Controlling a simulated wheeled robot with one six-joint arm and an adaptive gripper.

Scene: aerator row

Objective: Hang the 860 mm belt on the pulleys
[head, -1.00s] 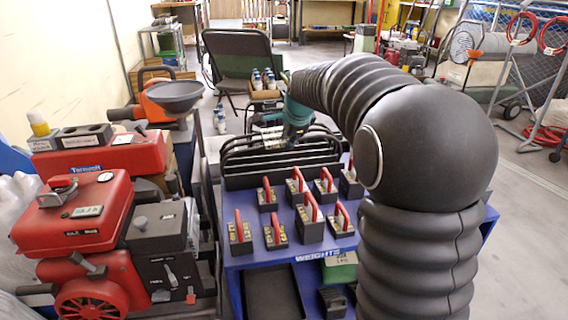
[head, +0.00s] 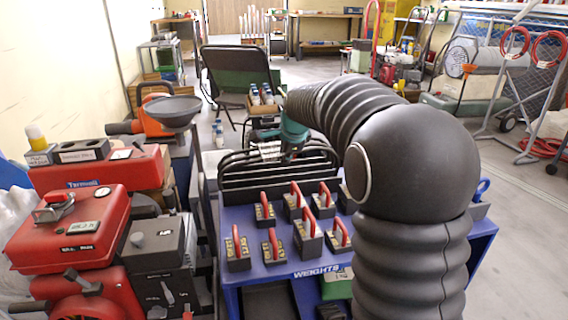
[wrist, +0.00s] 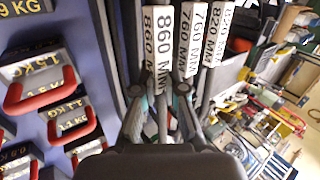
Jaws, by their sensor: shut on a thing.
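The 860 mm belt's white tag (wrist: 163,35) is at the top middle of the wrist view, lettered 860 MM. My gripper (wrist: 165,92) is right below it, its fingers shut on the belt. In the head view my gripper (head: 291,148) is at the top of a rack of black belts (head: 245,182), behind the weights. Other tags beside it in the wrist view include a 760 MM tag (wrist: 192,40) and an 820 MM tag (wrist: 217,40). The gripped part is largely hidden by my fingers. I cannot make out any pulleys.
Black weights with red handles (head: 306,235) stand on a blue table (head: 240,220) in front of the rack. Red machines (head: 85,225) crowd the left. A chair (head: 240,75) stands behind the rack. Open floor (head: 525,215) lies at the right.

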